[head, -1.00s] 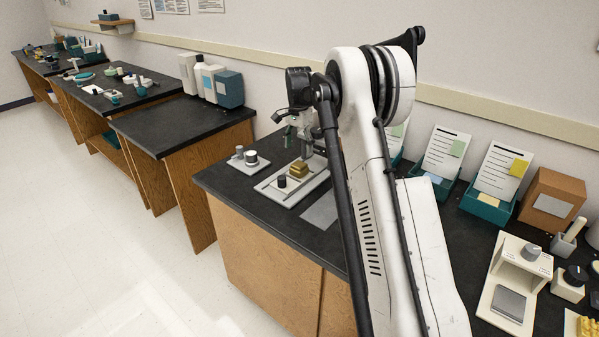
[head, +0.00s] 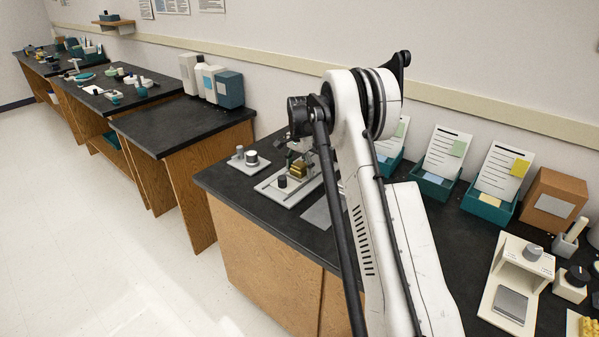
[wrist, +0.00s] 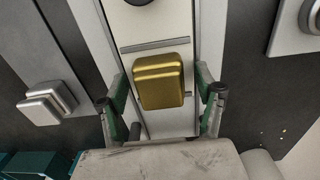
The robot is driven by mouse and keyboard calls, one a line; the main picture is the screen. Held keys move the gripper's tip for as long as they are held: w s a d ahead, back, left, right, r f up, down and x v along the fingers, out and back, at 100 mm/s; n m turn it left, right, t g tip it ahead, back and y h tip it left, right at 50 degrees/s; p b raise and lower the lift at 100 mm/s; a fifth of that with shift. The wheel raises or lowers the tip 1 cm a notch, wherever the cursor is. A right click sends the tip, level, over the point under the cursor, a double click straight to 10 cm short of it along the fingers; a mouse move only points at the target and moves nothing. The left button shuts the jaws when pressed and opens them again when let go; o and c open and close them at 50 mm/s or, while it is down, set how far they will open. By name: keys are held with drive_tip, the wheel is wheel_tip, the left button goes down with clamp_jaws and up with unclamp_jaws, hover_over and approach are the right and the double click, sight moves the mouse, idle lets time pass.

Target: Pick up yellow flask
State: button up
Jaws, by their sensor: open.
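The yellow flask is a gold, rounded block (wrist: 160,82) on a pale plate with grey rails, and it also shows, partly covered by my gripper, in the head view (head: 298,171). My gripper (wrist: 161,84) is open, with one green-padded finger on each side of the flask. In the wrist view a small gap shows between each finger and the flask, so I see no contact. In the head view my gripper (head: 298,158) is low over the plate, partly hidden by my arm.
A dark round knob (head: 282,181) stands on the plate near the flask. A silver block (wrist: 46,102) shows in the wrist view. Teal bins (head: 432,188) with cards line the wall.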

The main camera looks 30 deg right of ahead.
drive_tip(key=c, duration=1.6)
drive_tip(key=shift+r, duration=0.2)
